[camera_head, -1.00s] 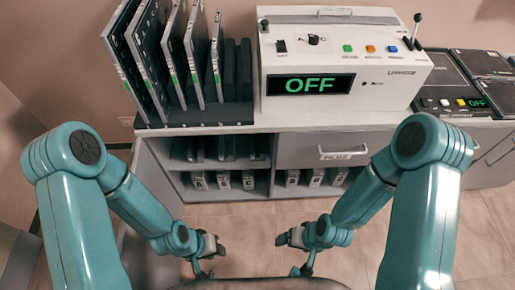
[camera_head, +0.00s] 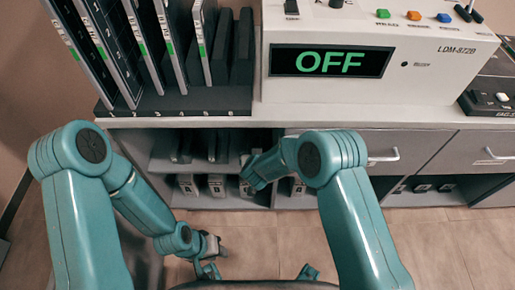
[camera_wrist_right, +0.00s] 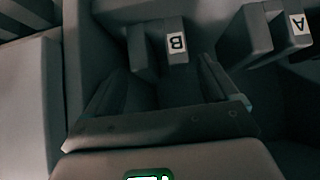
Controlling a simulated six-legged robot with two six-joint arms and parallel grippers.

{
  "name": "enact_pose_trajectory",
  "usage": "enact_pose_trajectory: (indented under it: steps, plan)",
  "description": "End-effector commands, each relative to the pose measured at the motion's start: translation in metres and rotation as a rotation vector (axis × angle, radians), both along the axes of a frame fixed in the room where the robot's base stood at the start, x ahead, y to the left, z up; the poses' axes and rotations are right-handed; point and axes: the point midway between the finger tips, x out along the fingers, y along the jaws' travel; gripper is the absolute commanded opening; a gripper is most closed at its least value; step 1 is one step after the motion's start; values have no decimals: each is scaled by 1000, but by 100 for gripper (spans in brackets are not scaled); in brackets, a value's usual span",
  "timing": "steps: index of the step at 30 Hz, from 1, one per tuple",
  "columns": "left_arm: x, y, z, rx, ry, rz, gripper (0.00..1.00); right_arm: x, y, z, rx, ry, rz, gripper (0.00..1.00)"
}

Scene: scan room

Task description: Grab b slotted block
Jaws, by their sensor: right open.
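In the head view the grey block labelled B (camera_head: 216,187) stands in the lower left compartment of the cabinet, between block A (camera_head: 187,185) and a block partly hidden by my right arm. In the right wrist view block B (camera_wrist_right: 176,45) shows its label upside down, with a slot beside the labelled part. My right gripper (camera_wrist_right: 167,72) is open, its fingers either side of the line to B; I cannot tell whether they touch it. Block A (camera_wrist_right: 299,24) is to the right there. My left gripper (camera_head: 212,246) hangs low before the cabinet, its jaws unclear.
The counter (camera_head: 330,117) above the shelves carries a white machine (camera_head: 425,70) reading OFF and a rack (camera_head: 180,104) of upright plates. The drawers (camera_head: 400,150) on the right are closed. Floor (camera_head: 440,245) is clear at the right.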

Motion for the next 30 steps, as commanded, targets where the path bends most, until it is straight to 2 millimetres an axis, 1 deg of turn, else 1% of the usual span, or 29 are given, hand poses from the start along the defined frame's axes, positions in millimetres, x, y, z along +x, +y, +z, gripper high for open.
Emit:
enact_pose_trajectory:
  steps: [1, 3, 11, 15, 18, 22, 29, 30]
  plan:
    - [0, 0, -2, 0, 0, 0, 31, 9, 0, -2, 1, -1, -3, 87]
    - [0, 0, -4, 0, 0, 0, 31, 19, -1, -2, 2, 0, -2, 87]
    - [0, 0, -5, 0, 0, 0, 31, 39, -2, -1, 1, 0, -2, 87]
    - [0, 0, -14, 0, 0, 0, 31, 56, -2, -20, 0, 3, -1, 87]
    - [0, 0, -18, 0, 0, 0, 31, 67, -2, -30, 0, 2, -1, 87]
    - [0, 0, -20, 0, 0, 0, 31, 76, -2, -36, 1, 1, 1, 87]
    - [0, 0, -19, 0, 0, 0, 31, 79, -2, -36, 0, 2, 1, 87]
    - [0, 0, -19, 0, 0, 0, 31, 78, -2, -36, 0, 2, 1, 84]
